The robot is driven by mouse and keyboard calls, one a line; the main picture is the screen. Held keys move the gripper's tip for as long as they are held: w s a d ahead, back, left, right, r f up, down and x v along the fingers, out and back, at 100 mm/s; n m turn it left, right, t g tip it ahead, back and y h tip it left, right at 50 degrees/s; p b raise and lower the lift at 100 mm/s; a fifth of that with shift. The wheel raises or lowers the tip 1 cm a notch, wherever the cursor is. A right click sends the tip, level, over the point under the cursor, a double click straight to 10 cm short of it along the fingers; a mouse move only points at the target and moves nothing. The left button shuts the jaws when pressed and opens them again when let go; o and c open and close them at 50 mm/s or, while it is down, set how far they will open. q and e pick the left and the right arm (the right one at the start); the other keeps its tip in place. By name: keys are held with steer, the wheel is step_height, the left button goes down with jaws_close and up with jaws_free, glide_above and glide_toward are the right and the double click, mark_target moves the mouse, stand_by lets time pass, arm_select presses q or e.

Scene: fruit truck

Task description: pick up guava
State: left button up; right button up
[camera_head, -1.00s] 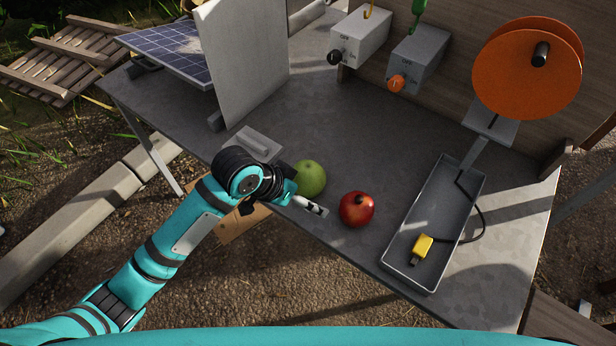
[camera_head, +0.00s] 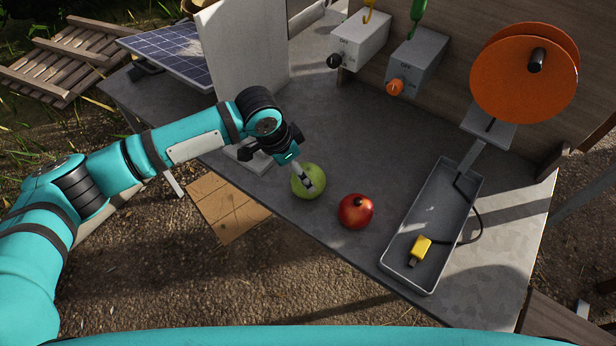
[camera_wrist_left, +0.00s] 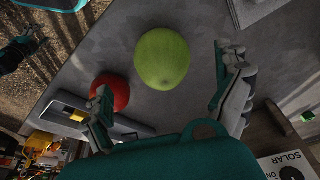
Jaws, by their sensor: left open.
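The guava (camera_head: 309,189), a round green fruit, sits on the grey table near its front edge. In the left wrist view the guava (camera_wrist_left: 162,60) shows whole, between the two fingers' lines. My left gripper (camera_head: 279,166) is open and empty, above and just behind the guava, with one finger overlapping it in the head view.
A red fruit (camera_head: 355,211) lies close to the right of the guava. A grey tray (camera_head: 396,268) holds a yellow plug (camera_head: 421,247) with a cable. Switch boxes (camera_head: 362,38) and an orange reel (camera_head: 520,75) stand behind. An upright panel (camera_head: 240,50) is at left. The table's middle is clear.

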arm_select(q)
steer(key=x, duration=0.4)
steer(key=shift+d+f, duration=0.1)
steer(key=shift+f, duration=0.05)
steer(key=shift+w+p+x, duration=0.1)
steer(key=shift+p+x, duration=0.4)
steer(key=shift+x, duration=0.8)
steer(key=shift+w+p+x, duration=0.15)
steer(key=shift+p+x, duration=0.3)
steer(key=shift+x, duration=0.85)
steer(key=c, duration=0.4)
steer(key=shift+d, duration=0.1)
steer(key=c, duration=0.8)
